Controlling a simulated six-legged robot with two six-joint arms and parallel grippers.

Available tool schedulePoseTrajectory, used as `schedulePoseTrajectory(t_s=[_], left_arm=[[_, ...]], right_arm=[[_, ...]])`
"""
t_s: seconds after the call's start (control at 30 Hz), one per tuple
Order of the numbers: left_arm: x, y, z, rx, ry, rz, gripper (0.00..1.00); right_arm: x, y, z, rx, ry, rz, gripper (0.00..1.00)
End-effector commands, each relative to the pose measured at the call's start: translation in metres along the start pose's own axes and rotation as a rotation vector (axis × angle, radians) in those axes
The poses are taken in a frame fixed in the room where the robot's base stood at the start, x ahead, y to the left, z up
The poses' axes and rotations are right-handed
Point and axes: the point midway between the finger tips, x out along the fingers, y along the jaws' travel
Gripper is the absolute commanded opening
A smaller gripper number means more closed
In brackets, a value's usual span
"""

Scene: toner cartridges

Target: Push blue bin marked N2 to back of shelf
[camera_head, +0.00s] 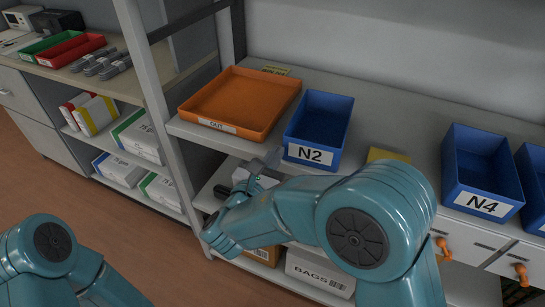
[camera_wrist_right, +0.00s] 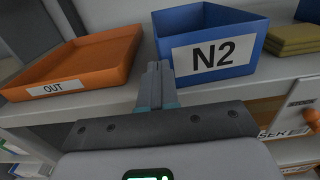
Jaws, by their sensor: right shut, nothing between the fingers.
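The blue bin marked N2 (camera_head: 318,128) stands upright on the grey shelf (camera_head: 375,122), near its front edge, with its white label facing me. It also shows in the right wrist view (camera_wrist_right: 215,72). My right gripper (camera_head: 274,156) is shut and empty, in front of the bin's lower left front corner. In the right wrist view the closed fingertips (camera_wrist_right: 158,68) overlap the bin's left front edge. I cannot tell whether they touch it. My left arm shows at the lower left, but its gripper is out of view.
An orange OUT tray (camera_head: 240,100) sits left of the bin. A yellow stack (camera_head: 387,155) lies to its right, partly behind my arm, then a blue N4 bin (camera_head: 482,170). The shelf behind the N2 bin looks clear. A grey upright post (camera_head: 160,90) stands at the left.

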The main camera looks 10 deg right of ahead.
Motion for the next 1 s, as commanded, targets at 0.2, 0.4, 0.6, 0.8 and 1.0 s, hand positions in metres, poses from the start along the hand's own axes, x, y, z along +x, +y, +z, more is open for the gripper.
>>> schedulePoseTrajectory(t_s=[0.2, 0.4, 0.6, 0.8, 1.0], left_arm=[[-0.001, 0.000, 0.000, 0.000, 0.000, 0.000, 0.43], [-0.001, 0.000, 0.000, 0.000, 0.000, 0.000, 0.43], [0.000, 0.000, 0.000, 0.000, 0.000, 0.000, 0.43], [0.003, -0.001, 0.000, 0.000, 0.000, 0.000, 0.43], [0.005, -0.002, 0.000, 0.000, 0.000, 0.000, 0.43]], right_arm=[[0.001, -0.001, 0.000, 0.000, 0.001, 0.002, 0.00], [0.000, -0.001, 0.000, 0.000, 0.000, 0.003, 0.00], [0.003, -0.002, 0.000, 0.001, 0.001, 0.001, 0.00], [0.043, -0.002, -0.001, 0.003, 0.001, -0.003, 0.00], [0.074, -0.001, -0.001, 0.000, 0.001, 0.000, 0.00]])
